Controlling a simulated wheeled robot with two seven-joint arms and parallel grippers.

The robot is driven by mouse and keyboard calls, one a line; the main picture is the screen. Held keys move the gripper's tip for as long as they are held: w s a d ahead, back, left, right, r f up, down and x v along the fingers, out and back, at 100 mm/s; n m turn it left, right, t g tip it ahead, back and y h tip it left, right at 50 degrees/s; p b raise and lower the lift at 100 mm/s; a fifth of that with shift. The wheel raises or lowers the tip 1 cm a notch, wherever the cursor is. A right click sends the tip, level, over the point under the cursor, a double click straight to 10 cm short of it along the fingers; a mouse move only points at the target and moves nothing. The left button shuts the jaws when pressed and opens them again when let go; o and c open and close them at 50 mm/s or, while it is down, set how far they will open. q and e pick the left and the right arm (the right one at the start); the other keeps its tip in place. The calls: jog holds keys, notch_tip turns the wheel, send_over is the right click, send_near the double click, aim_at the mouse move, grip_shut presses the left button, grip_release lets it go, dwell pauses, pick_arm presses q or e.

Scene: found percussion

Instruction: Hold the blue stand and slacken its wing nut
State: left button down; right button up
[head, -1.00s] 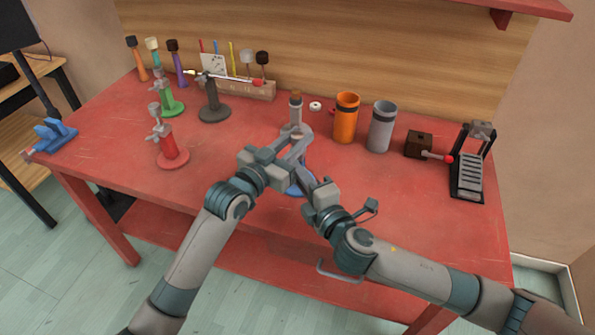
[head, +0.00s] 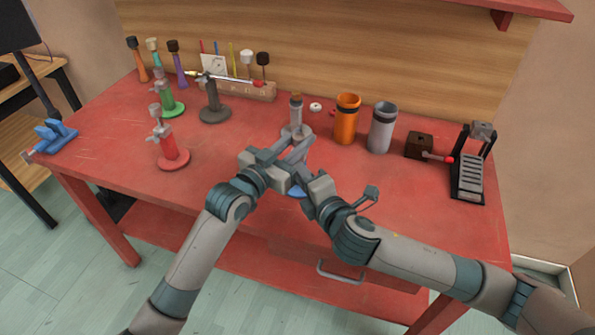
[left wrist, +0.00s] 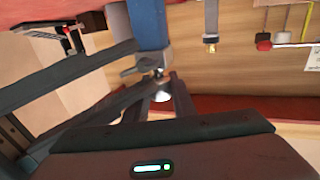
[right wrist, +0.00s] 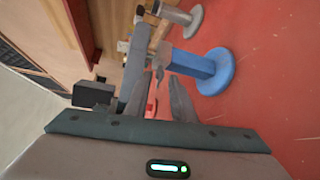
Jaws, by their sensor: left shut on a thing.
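The blue stand has a round blue base (right wrist: 217,72) on the red table. Its blue post (right wrist: 188,62) shows lying sideways in the right wrist view and at the top in the left wrist view (left wrist: 150,25). In the head view my arms mostly cover it; part of the base (head: 296,192) shows. The grey wing nut (left wrist: 145,66) is at the post's upper end. My left gripper (left wrist: 158,90) is shut on the stand's upper end; the exact contact is hard to see. My right gripper (right wrist: 162,85) appears open, its fingers apart near the wing nut.
Behind the grippers stand a grey stand (head: 296,130), an orange cup (head: 346,120) and a grey cup (head: 382,127). A red stand (head: 170,145), green stand (head: 168,95) and dark stand (head: 214,102) are to the left. The front right tabletop is clear.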

jog(key=shift+m+y, duration=0.3)
jog(key=s+d+m+t, duration=0.1)
jog(key=s+d, duration=0.4)
jog(key=s, duration=0.6)
jog(key=s+a+f+m+g+y, duration=0.2)
jog(key=s+a+m+y, duration=0.2)
jog(key=a, duration=0.3)
jog(key=s+a+f+m+g+y, duration=0.2)
jog(key=s+a+m+y, duration=0.2)
jog(key=a+m, duration=0.3)
jog(key=shift+s+a+f+y, duration=0.3)
jog(key=shift+f+y, duration=0.1)
